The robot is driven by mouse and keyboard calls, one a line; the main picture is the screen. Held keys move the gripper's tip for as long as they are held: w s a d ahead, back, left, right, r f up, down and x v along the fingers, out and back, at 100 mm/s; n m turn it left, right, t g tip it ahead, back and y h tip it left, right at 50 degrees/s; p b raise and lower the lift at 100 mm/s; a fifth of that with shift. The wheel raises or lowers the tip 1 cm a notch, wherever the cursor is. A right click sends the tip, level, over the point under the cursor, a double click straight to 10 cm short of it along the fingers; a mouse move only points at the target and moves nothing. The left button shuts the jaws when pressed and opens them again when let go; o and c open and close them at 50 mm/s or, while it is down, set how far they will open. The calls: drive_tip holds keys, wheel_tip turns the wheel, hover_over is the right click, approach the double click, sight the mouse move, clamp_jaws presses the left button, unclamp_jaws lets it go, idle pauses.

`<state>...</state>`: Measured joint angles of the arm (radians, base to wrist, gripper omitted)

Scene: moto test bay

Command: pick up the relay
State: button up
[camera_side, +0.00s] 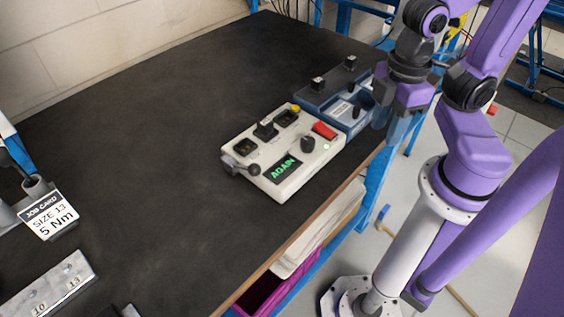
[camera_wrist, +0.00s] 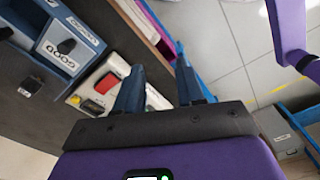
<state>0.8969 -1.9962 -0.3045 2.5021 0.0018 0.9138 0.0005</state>
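Several small black block-shaped relays show; which one is meant I cannot tell. One relay (camera_side: 265,129) stands on the cream test box (camera_side: 300,168), between two dark square recesses. Another (camera_side: 318,84) sits on the left part of the blue-grey tray (camera_side: 312,97), and another (camera_side: 350,62) farther back on it.
The test box has a green "AGAIN" display (camera_side: 283,169), a red button (camera_side: 324,131), a black knob (camera_side: 307,145) and a side lever (camera_side: 240,166). A job card (camera_side: 48,215) and metal plate (camera_side: 48,290) are at left. The dark bench (camera_side: 150,150) is clear between.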

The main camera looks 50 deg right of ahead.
idle(0.3)
drive_tip(key=o, duration=0.4)
wheel_tip(320, 180, up, 11)
drive_tip(key=m, duration=3)
hover_over(265, 122)
drive_tip(key=shift+m, duration=0.3)
drive_tip(key=f, duration=1.2)
drive_tip(key=shift+s+f, duration=0.2)
drive_tip(key=shift+w+f, duration=0.15)
drive_tip(key=shift+f, duration=2.35)
